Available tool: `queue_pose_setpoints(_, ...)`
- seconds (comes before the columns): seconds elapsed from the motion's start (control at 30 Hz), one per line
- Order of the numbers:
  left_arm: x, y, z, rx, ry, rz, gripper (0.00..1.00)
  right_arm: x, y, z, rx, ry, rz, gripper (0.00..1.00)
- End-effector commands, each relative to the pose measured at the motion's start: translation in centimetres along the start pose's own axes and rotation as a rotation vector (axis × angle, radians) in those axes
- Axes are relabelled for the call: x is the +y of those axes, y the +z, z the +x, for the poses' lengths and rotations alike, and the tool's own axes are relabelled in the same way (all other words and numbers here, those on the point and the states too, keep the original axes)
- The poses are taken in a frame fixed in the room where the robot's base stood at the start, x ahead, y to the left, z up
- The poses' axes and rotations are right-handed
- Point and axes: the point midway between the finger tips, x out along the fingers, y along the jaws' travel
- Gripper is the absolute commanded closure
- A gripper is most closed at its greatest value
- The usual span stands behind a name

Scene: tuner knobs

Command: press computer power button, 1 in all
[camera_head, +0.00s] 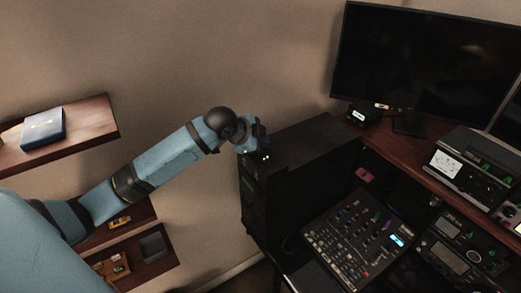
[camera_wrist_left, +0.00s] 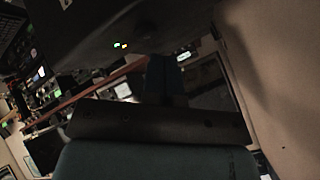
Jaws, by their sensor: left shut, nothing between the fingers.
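The computer is a black tower (camera_head: 312,150) against the wall, right of my left arm in the head view. Small lights (camera_head: 266,157) glow near its front top edge. The power button itself cannot be made out. My left gripper (camera_head: 260,147) is shut and empty, at the tower's front top corner; I cannot tell whether it touches. Its dark fingers show in the left wrist view (camera_wrist_left: 164,73). My right gripper is not in view.
A large black monitor (camera_head: 425,58) stands on the wooden desk (camera_head: 422,152) to the right. A mixer (camera_head: 355,238) and other audio gear (camera_head: 465,245) sit below it. Wall shelves (camera_head: 95,125) at left hold a blue box (camera_head: 43,128).

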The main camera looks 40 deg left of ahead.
Motion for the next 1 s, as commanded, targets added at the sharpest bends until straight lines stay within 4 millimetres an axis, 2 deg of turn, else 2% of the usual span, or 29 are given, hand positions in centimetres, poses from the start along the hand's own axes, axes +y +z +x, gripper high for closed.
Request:
queue_pose_setpoints(0.47, -0.4, -0.3, -0.5, 0.0, 0.0, 0.0, 1.0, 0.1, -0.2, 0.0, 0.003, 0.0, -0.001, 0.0)
queue_pose_setpoints(1.0, -2.6, -2.6, -3.6, 0.0, 0.0, 0.0, 1.0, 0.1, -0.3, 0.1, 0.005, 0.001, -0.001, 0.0)
